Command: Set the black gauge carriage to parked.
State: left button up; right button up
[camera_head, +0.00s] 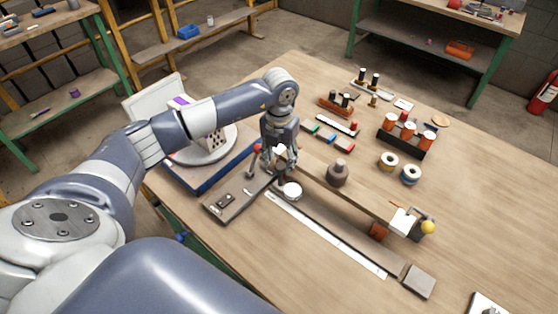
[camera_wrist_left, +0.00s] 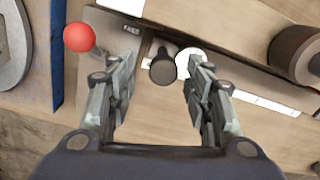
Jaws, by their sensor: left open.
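My left gripper (camera_head: 284,178) hangs over the left end of a long slide rail (camera_head: 345,233) with a white scale strip (camera_head: 330,235) along its near side. In the left wrist view my left gripper (camera_wrist_left: 161,58) is open, its fingers apart on either side of a black knob (camera_wrist_left: 163,70). The knob appears to belong to the black gauge carriage; the carriage body is mostly hidden. A white round disc (camera_head: 291,190) is beside the fingers and shows behind the right finger in the wrist view (camera_wrist_left: 188,62). I cannot tell any finger contact. My right gripper is out of view.
A red-ball lever (camera_head: 257,148) stands on a dark plate (camera_head: 225,206) left of the gripper. A dark weight (camera_head: 338,173) stands right. A grey end block (camera_head: 419,281) and a yellow ball (camera_head: 428,227) are farther right. The near right tabletop is mostly clear.

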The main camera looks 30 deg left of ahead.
pick_arm(q)
notch_tip(320, 180, up, 11)
jog(key=shift+a, duration=0.15)
jog(key=shift+f, duration=0.1)
dwell(0.5)
